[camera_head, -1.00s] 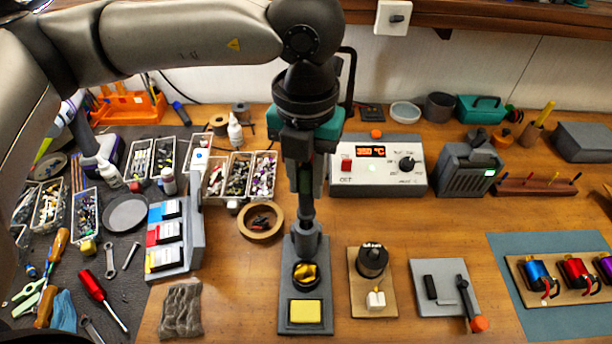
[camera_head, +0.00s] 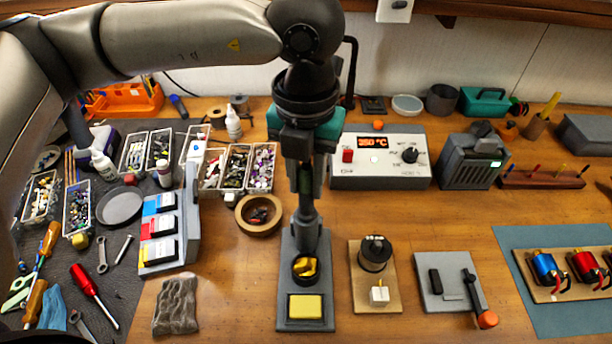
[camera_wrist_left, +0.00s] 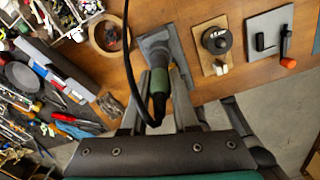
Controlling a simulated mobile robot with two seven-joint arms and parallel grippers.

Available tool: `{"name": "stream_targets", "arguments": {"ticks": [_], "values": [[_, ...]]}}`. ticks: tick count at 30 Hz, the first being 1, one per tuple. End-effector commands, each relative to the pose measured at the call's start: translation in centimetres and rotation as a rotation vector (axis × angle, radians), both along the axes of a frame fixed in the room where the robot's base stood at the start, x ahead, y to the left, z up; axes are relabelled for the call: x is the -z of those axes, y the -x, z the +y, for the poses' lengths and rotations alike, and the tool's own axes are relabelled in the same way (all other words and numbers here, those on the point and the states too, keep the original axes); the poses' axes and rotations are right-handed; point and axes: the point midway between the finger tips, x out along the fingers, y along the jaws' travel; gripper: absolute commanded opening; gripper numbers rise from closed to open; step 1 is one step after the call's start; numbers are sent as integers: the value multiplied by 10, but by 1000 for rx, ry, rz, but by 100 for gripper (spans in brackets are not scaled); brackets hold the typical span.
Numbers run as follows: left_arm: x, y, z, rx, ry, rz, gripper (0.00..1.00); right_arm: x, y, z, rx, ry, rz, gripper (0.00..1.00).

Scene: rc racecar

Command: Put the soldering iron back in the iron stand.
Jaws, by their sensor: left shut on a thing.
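The iron stand (camera_head: 288,322) is a dark grey plate with a yellow sponge at its front, a cup of brass wool and a grey holder (camera_head: 306,240) behind. My left gripper (camera_head: 304,180) points down above the holder and is shut on the soldering iron's green handle (camera_wrist_left: 159,82). In the head view the iron lines up with the holder's top; its tip is hidden, so I cannot tell how deep it sits. The black cord (camera_wrist_left: 128,60) loops beside the handle in the left wrist view. My right gripper is out of view.
The soldering station (camera_head: 380,157) is behind right. Small-part bins and tools crowd the left.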

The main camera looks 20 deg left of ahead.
Motion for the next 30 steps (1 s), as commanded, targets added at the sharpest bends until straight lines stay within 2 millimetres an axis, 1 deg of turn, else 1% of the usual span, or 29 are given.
{"name": "stream_targets", "arguments": {"ticks": [6,7,15,21,27,30], "values": [[0,0,0,0,0,0,0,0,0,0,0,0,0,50],[0,0,0,0,0,0,31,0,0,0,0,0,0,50],[0,0,0,0,0,0,62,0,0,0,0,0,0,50],[0,0,0,0,0,0,64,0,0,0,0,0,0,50],[0,0,0,0,0,0,87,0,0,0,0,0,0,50],[0,0,0,0,0,0,88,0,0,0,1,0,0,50]]}}
